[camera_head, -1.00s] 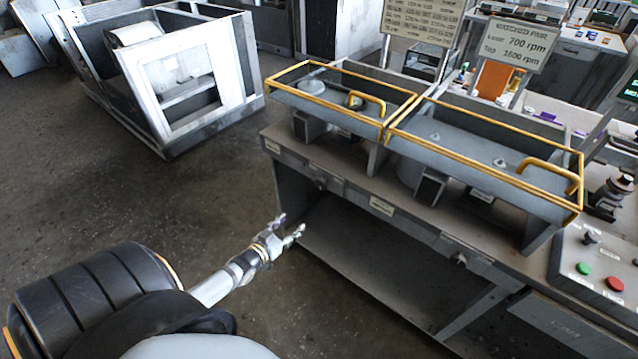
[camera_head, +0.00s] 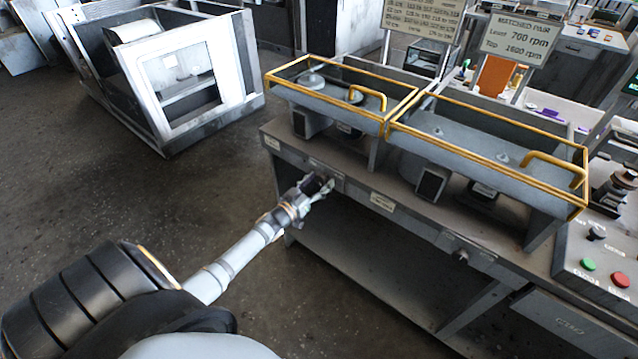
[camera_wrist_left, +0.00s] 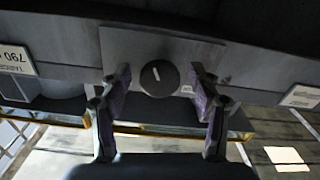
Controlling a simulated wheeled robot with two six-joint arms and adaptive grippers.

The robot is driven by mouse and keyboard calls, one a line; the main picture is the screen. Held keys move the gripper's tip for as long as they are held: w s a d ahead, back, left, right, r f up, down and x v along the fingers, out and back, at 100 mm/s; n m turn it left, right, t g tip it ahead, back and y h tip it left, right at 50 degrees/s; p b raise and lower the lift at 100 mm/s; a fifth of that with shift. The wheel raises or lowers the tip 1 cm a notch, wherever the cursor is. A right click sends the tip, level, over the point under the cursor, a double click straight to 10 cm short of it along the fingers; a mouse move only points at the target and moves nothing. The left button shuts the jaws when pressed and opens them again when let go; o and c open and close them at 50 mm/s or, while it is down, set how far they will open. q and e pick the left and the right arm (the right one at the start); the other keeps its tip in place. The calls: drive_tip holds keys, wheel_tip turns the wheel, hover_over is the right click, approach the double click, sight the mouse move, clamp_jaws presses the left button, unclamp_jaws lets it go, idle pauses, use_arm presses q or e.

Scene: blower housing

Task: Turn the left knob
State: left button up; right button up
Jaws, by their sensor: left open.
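The left knob (camera_wrist_left: 159,78) is round and dark with a pale pointer line, on a grey plate on the bench front. In the left wrist view it sits between the fingertips of my left gripper (camera_wrist_left: 160,86). The gripper is open, with a visible gap to the knob on each side. In the head view my left gripper (camera_head: 319,187) is at the bench front, under the left yellow-railed tray, and mostly hides the knob. I cannot tell how deep the fingers reach around it. My right gripper is not in view.
A second knob (camera_head: 460,256) is farther right on the bench front (camera_head: 410,228). Two yellow-railed trays stand on top. A control box with green (camera_head: 588,265) and red (camera_head: 620,280) buttons is at the right. Open floor lies left of the bench.

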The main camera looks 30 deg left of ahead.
use_arm(q)
drive_tip(key=shift+w, duration=0.1)
drive_tip(key=c, duration=1.2)
drive_tip(key=shift+m, duration=0.3)
drive_tip(key=m, duration=0.5)
drive_tip(key=shift+m, duration=0.3)
drive_tip(key=m, duration=0.5)
drive_tip(key=shift+a+m, duration=0.1)
drive_tip(key=shift+m, duration=0.2)
drive_tip(key=shift+b, duration=0.3)
drive_tip(key=o, duration=1.2)
